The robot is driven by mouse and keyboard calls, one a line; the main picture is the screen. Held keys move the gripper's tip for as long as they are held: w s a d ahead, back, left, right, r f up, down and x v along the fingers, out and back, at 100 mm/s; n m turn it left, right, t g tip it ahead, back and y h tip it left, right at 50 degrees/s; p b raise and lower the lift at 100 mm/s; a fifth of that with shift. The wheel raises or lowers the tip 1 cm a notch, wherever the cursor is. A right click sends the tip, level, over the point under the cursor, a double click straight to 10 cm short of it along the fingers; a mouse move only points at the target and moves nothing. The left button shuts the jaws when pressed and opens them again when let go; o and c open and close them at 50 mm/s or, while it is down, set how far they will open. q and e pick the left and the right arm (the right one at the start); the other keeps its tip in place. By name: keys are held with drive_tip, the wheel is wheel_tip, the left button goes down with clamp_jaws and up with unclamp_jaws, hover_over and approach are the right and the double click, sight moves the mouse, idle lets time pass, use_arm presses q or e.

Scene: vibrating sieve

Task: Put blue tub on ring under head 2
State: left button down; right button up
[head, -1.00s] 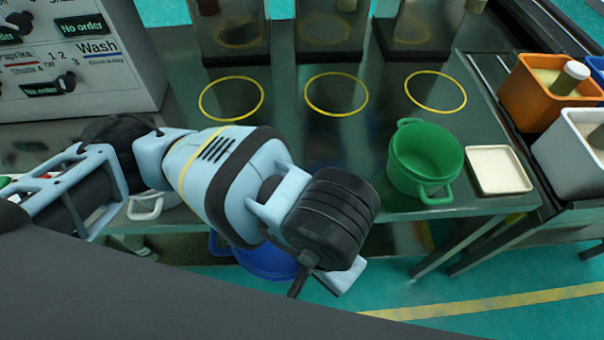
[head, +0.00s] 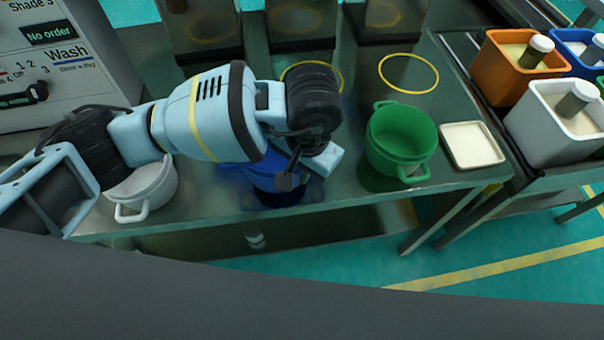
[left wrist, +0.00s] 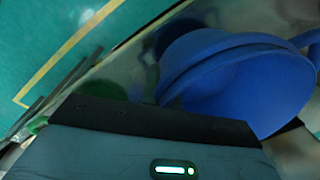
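The blue tub (head: 262,172) is at the front of the steel table, partly hidden behind my left arm. It also shows large in the left wrist view (left wrist: 240,80). My left gripper (head: 290,180) is at the tub's near right side and appears shut on its rim or handle; the exact contact is hidden. Of the yellow rings, the middle ring (head: 338,78) is partly covered by my wrist, and the right ring (head: 409,91) is bare. The left ring is hidden behind my arm. My right gripper is out of view.
A green tub (head: 402,138) stands right of the blue tub, with a white square tray (head: 472,145) beside it. A white tub (head: 145,187) stands left, under my arm. Sieve housings (head: 300,25) stand behind the rings. Orange (head: 510,72) and white bins are at right.

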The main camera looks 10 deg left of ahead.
use_arm(q)
drive_tip(key=shift+w, duration=0.3)
drive_tip(key=shift+w+f, duration=0.1)
drive_tip(key=shift+f, duration=1.7)
drive_tip(key=shift+f, duration=0.2)
drive_tip(key=c, duration=1.7)
unclamp_jaws()
drive_tip(key=shift+r, duration=0.1)
drive_tip(key=r, duration=0.8)
drive_tip(key=d+r, duration=0.1)
drive_tip(key=r, duration=0.3)
drive_tip(key=shift+s+r, duration=0.1)
drive_tip(key=shift+s, duration=0.2)
